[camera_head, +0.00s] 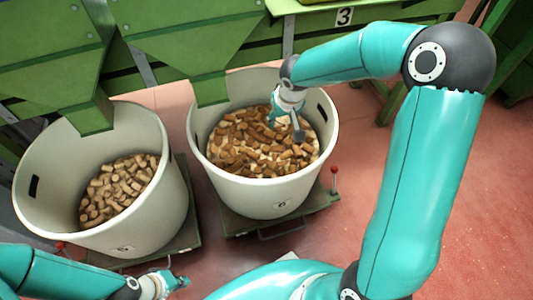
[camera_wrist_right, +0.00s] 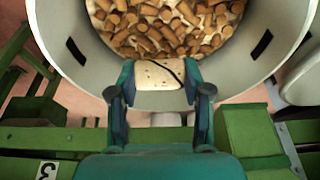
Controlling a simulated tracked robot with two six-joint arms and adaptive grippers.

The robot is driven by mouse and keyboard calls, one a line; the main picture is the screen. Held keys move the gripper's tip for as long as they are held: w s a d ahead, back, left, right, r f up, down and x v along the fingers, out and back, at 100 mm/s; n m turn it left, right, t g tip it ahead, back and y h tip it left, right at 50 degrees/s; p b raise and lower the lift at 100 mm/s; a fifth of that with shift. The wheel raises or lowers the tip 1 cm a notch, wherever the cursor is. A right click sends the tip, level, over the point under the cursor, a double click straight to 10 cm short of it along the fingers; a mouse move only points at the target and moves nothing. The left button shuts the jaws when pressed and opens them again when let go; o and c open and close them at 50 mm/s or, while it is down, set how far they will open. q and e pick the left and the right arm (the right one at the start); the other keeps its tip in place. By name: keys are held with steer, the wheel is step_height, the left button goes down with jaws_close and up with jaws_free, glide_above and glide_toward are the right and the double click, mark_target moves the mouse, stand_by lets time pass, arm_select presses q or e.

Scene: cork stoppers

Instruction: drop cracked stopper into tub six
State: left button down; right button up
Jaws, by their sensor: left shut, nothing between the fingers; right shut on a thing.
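My right gripper (camera_head: 297,132) reaches into the right-hand tub (camera_head: 262,193), over its heap of stoppers. In the right wrist view my right gripper (camera_wrist_right: 158,80) is shut on a pale stopper with a dark crack line (camera_wrist_right: 158,76). The stopper is held between both fingers, above the loose stoppers (camera_wrist_right: 165,25); its height over them is hard to judge. The left tub (camera_head: 160,225) holds a smaller heap of stoppers. Each tub has a small number label, too small to read surely. My left gripper (camera_head: 178,283) is shut and empty, low in front of the left tub.
Green machine chutes (camera_head: 185,35) hang over the backs of the tubs. A green frame bears a plate numbered 3 (camera_head: 344,16). The tubs stand on low dark platforms (camera_head: 262,227), with a red-knobbed lever (camera_head: 334,170) at the right one. Red floor on the right is clear.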

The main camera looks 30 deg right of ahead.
step_height(320, 180, down, 4)
steer(key=b, duration=0.2)
steer(key=shift+f+b, duration=0.25)
steer(key=shift+b, duration=0.05)
steer(key=o, duration=0.8)
steer(key=shift+r, duration=0.1)
steer(key=v, duration=1.1)
steer(key=shift+r, duration=0.35)
steer(key=shift+s, duration=0.15)
